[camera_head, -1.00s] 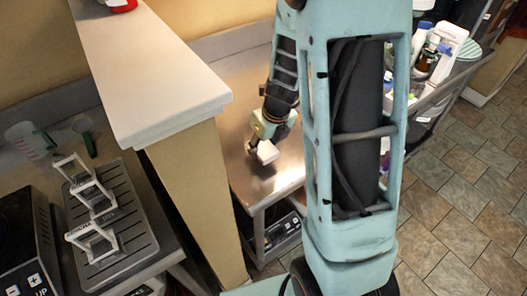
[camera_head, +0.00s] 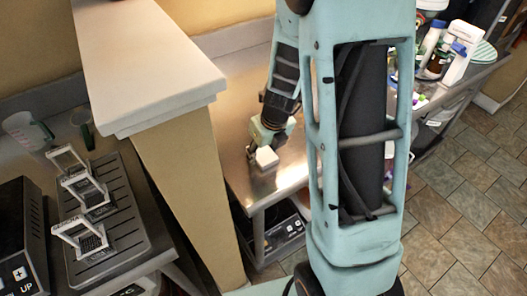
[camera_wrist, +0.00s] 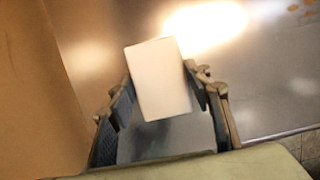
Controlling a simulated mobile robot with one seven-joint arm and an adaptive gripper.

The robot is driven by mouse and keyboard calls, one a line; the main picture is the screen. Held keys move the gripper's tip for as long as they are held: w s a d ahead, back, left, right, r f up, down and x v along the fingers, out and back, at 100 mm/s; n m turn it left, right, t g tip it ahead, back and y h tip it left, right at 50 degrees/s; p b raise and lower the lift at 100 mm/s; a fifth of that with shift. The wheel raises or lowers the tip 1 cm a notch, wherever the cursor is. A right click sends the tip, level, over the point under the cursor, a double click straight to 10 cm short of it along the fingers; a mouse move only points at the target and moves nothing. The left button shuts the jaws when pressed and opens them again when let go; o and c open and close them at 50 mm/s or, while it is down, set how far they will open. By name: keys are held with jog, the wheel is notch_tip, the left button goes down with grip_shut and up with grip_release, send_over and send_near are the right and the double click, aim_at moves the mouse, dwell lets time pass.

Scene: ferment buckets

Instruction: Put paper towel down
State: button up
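The paper towel is a small white block (camera_head: 266,157), seen at the tip of my gripper (camera_head: 262,148) over the metal table (camera_head: 237,160). In the wrist view the white block (camera_wrist: 160,82) lies between the two fingers of my gripper (camera_wrist: 160,85), with a fingertip against each side. My gripper appears shut on it. The block is low over the tabletop near its front edge; I cannot tell whether it touches the surface.
A pale raised ledge on a tan partition (camera_head: 150,70) stands left of the table. Beyond it are a drying tray with white racks (camera_head: 105,215) and a black device (camera_head: 20,235). Bottles (camera_head: 440,50) crowd the right side. The tabletop around the block is clear.

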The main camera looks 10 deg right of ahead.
aim_at(269, 161)
jog(key=o, duration=0.4)
jog(key=shift+c, duration=0.2)
jog(key=shift+r, duration=0.35)
jog(key=p+v, duration=0.4)
jog(key=v, duration=0.7)
jog(key=shift+r, duration=0.3)
jog(key=shift+s, duration=0.15)
